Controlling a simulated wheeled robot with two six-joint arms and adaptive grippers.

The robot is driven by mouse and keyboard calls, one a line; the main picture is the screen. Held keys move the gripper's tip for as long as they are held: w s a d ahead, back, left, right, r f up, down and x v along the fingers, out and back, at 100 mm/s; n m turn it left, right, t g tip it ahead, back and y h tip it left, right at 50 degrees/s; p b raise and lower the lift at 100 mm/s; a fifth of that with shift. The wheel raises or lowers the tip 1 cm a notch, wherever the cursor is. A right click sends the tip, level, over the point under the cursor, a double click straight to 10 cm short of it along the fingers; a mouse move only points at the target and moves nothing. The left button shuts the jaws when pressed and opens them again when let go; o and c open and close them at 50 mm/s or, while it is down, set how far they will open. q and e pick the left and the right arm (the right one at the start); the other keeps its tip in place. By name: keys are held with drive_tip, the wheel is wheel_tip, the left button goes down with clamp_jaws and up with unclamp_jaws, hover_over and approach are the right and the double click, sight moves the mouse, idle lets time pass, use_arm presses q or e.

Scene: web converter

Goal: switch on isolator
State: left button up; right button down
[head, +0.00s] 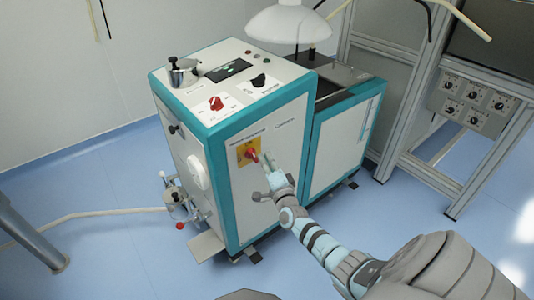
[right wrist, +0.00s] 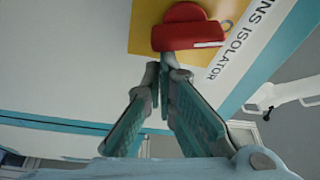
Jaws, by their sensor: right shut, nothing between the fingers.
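The isolator is a red rotary handle (head: 252,154) on a yellow plate (head: 241,148), on the white front panel of a teal-edged cabinet. In the right wrist view the red handle (right wrist: 188,33) lies crossways with a white mark at its right end, on the yellow plate (right wrist: 146,28). Lettering ending in "ISOLATOR" runs beside it. My right gripper (head: 265,158) is shut and empty, its fingertips right at the handle. In the right wrist view the fingertips (right wrist: 167,66) are just below the handle; I cannot tell whether they touch it. My left gripper is not in view.
The cabinet top (head: 222,92) carries a red knob (head: 216,103), a black knob (head: 259,80) and a small display. A grey metal frame with a knob panel (head: 472,103) stands at the right. Blue floor (head: 110,190) is open at the left.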

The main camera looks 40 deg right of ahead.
drive_tip(key=shift+a+m, duration=0.1)
drive_tip(key=shift+m, duration=0.3)
drive_tip(key=shift+f, duration=0.1)
drive_tip(key=shift+d, duration=0.35)
drive_tip(key=d, duration=0.1)
drive_tip(key=d+r+b, duration=0.1)
drive_tip(key=d, duration=0.1)
use_arm(q)
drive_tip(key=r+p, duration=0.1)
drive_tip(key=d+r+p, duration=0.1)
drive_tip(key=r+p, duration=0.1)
drive_tip(key=p, duration=0.1)
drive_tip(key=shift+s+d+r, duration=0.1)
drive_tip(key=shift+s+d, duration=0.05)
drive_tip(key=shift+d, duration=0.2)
use_arm(e)
drive_tip(key=v, duration=1)
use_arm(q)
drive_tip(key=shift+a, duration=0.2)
use_arm(e)
drive_tip(key=shift+d, duration=0.1)
